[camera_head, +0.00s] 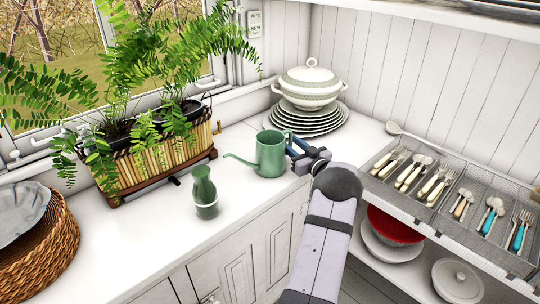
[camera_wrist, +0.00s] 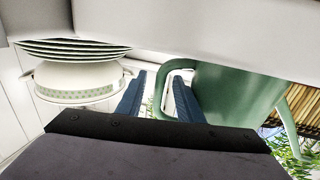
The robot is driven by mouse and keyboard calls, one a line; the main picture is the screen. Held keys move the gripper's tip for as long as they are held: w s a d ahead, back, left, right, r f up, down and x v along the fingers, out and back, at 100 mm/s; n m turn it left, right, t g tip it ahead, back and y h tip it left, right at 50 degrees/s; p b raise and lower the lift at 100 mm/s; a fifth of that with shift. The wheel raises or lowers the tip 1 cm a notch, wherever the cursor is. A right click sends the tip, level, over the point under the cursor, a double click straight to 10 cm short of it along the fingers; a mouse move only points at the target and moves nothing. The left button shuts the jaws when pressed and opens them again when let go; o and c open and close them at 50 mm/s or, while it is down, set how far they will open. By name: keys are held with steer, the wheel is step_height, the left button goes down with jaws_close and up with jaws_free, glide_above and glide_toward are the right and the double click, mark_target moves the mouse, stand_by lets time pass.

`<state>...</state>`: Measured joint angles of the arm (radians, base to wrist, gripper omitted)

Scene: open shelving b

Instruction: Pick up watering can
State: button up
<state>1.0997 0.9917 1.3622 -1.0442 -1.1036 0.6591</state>
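The green watering can (camera_head: 271,154) stands upright on the white counter, its spout pointing left and its handle side facing my gripper. My gripper (camera_head: 296,148) is at the can's right side, by the handle. In the wrist view the can (camera_wrist: 235,95) fills the right half, and its handle loop (camera_wrist: 161,88) shows between the two blue finger pads. The right pad shows through the loop and the left pad is on the outer side. My gripper (camera_wrist: 158,98) is open, with gaps beside the handle. Contact between pads and handle cannot be told.
A stack of plates (camera_head: 308,122) with a lidded tureen (camera_head: 311,84) stands close behind my gripper. A green glass bottle (camera_head: 205,192) stands left of the can. A planter (camera_head: 158,163) with ferns sits by the window. Cutlery trays (camera_head: 460,172) lie right.

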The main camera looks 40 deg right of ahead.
jaws_close()
stand_by(0.7)
stand_by(0.6)
steer(key=shift+r, duration=0.1)
